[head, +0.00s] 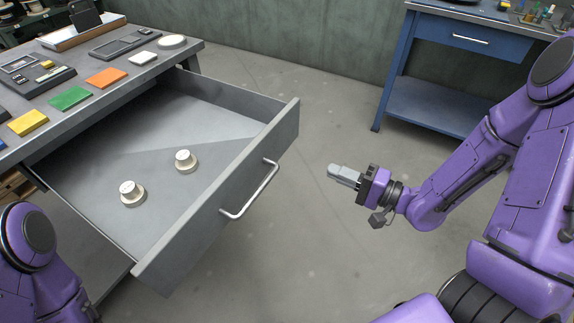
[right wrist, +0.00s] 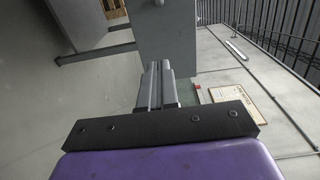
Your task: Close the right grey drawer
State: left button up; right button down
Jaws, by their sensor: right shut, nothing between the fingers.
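The grey drawer (head: 215,210) is pulled far out of the workbench at the left in the head view. Its front carries a silver bar handle (head: 250,190). Two metal spools stand upright inside it, one nearer the front left (head: 131,194) and one further right (head: 186,161). My right gripper (head: 333,170) is shut and empty, to the right of the drawer front and apart from the handle. The right gripper's fingers (right wrist: 158,68) show pressed together in the right wrist view. My left gripper is out of view.
The grey workbench top (head: 120,80) holds coloured tiles, including yellow (head: 28,122), green (head: 70,97) and orange (head: 106,78). A blue bench (head: 440,90) with a drawer stands at the back right. The floor (head: 330,110) between the benches is clear.

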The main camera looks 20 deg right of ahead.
aim_at(276, 148)
jog(key=b+x, duration=0.1)
jog(key=x, duration=1.3)
jog(key=shift+s+a+r, duration=0.1)
jog(key=shift+s+r, duration=0.05)
jog(key=shift+r, duration=0.05)
